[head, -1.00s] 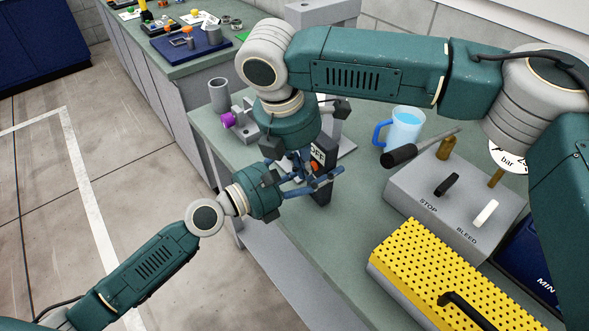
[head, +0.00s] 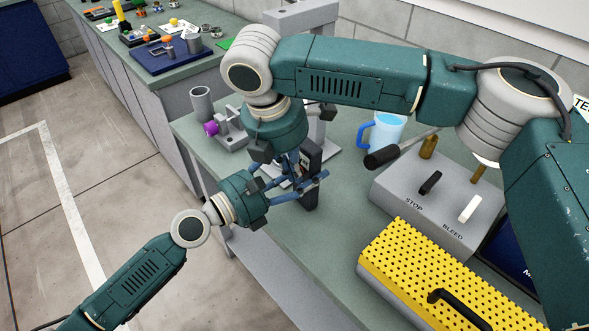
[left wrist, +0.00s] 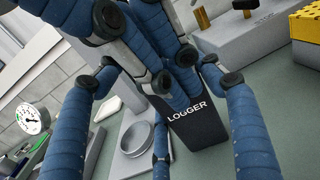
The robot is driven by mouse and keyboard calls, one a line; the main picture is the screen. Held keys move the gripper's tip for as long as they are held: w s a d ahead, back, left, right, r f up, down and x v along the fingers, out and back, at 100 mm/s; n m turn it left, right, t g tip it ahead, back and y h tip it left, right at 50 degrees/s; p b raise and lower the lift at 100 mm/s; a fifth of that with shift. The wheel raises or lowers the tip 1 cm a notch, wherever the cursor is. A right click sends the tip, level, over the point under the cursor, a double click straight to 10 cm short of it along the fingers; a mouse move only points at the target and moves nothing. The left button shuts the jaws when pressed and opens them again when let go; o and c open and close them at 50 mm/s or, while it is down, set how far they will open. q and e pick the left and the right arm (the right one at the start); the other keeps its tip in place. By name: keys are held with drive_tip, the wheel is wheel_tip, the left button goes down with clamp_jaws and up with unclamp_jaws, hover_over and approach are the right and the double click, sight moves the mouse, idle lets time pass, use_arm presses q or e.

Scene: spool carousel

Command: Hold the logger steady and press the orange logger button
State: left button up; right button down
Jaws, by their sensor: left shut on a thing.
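The logger (head: 309,197) is a dark upright box near the bench's left edge. In the left wrist view its dark face with the white word LOGGER (left wrist: 188,113) shows between my left fingers. My left gripper (head: 298,190) comes in from the lower left and is shut around the logger's sides. My right gripper (head: 300,172) points down from above. In the left wrist view its blue fingers (left wrist: 182,88) are close together at the logger's top, and I cannot tell whether they touch it. The orange button is hidden now in both views.
A grey box with STOP and BLEED levers (head: 432,205) and a yellow perforated cover (head: 425,270) stand to the right. A blue-handled jug (head: 384,132) stands behind. A grey cylinder (head: 202,104) and a purple-ended fixture (head: 230,130) are at the left. Bench front is clear.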

use_arm(q)
drive_tip(key=shift+w, duration=0.1)
use_arm(e)
drive_tip(key=s+a+r, duration=0.4)
drive_tip(key=r, duration=0.5)
drive_tip(key=shift+a+r, duration=0.35)
use_arm(q)
drive_tip(key=o, duration=1.4)
drive_tip(key=shift+c, duration=0.2)
